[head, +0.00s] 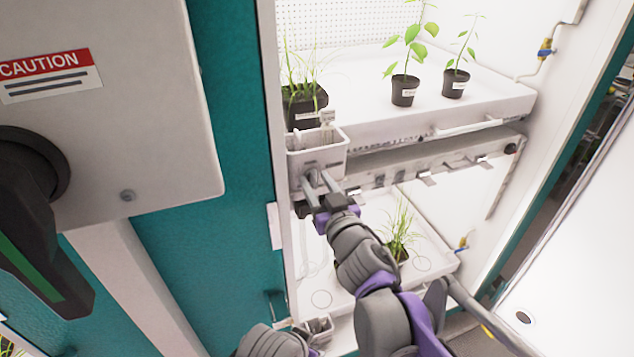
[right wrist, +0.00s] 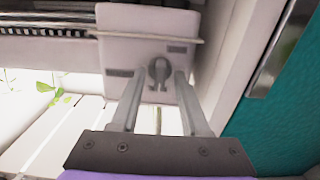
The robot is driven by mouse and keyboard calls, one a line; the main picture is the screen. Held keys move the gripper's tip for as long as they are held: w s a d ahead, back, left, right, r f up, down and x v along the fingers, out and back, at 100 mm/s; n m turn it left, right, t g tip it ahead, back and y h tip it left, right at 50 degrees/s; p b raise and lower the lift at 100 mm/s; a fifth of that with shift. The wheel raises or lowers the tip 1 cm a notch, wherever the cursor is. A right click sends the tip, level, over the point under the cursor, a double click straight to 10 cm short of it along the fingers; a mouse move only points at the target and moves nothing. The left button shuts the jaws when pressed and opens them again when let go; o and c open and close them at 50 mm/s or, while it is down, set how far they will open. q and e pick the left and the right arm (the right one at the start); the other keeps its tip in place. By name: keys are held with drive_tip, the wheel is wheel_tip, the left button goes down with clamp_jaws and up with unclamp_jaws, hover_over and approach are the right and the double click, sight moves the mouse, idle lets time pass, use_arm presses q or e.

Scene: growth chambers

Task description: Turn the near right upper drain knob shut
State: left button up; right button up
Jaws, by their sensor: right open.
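A small grey knob (right wrist: 158,70) sits on the front face of a white box, seen in the right wrist view. The same box (head: 318,158) hangs at the near corner of the upper shelf in the head view. My right gripper (head: 317,178) is raised in front of the box. In the right wrist view the open fingers (right wrist: 157,80) point at the box, one on each side of the knob; I cannot tell whether they touch it. In the head view the fingers hide the knob. My left gripper is not in view.
The upper tray (head: 480,105) holds several potted plants. A lower tray (head: 430,262) holds a grassy plant (head: 400,232). A second white box (head: 318,328) is below. The teal chamber wall (head: 225,150) and a grey cabinet with a black handle (head: 35,230) stand left.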

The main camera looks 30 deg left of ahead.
drive_tip(key=shift+c, duration=0.2)
clamp_jaws()
